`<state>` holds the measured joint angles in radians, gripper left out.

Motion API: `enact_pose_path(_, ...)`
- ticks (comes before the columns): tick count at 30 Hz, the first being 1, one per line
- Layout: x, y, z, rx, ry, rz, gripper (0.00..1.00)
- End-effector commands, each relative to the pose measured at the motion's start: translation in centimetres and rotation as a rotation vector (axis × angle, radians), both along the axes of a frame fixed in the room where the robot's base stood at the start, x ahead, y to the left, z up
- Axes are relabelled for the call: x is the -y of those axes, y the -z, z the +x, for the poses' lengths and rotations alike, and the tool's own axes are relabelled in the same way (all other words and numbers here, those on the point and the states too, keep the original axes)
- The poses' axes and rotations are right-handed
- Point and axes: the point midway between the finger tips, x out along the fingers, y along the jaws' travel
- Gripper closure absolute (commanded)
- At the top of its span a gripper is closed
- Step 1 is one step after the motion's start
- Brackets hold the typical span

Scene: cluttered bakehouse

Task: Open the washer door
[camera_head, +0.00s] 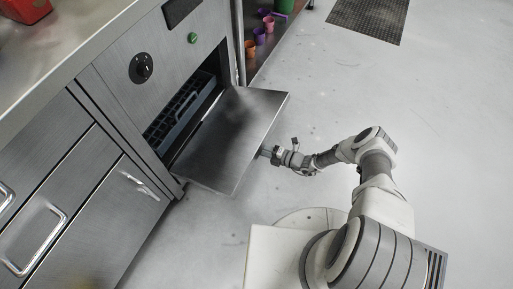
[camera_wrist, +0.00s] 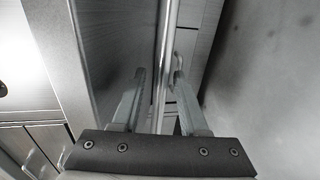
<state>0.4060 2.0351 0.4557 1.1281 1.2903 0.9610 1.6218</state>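The washer door (camera_head: 232,140) is a steel panel, swung down from the washer front (camera_head: 150,60) and standing well open. The opening behind it shows a blue-grey rack (camera_head: 180,108) inside. My gripper (camera_head: 266,152) is at the door's outer side, near its right edge, with the fingertips partly hidden by the door. In the wrist view the door handle (camera_wrist: 166,50), a round metal bar, runs between the two fingers of my gripper (camera_wrist: 160,75). Gaps show between the fingers and the bar, so the gripper looks open around the handle, not clamped on it.
A dark round knob (camera_head: 141,68) and a green button (camera_head: 193,38) are on the washer front. Steel drawers with handles (camera_head: 40,240) stand at left. Small coloured cups (camera_head: 260,30) are on a low shelf at the back. The floor (camera_head: 450,130) at right is clear, with a dark mat (camera_head: 368,18).

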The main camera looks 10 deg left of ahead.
Motion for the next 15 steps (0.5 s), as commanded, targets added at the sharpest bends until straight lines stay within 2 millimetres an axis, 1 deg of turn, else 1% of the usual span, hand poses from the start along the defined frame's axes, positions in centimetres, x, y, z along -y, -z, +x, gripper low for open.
enact_pose_path(10, 0.2, -0.1, 0.0, 0.001, 0.000, 0.000, 0.51)
enact_pose_path(13, 1.0, -0.3, -0.3, 0.001, 0.001, 0.000, 0.51)
enact_pose_path(15, 1.9, -0.7, -0.6, 0.001, 0.003, 0.000, 0.51)
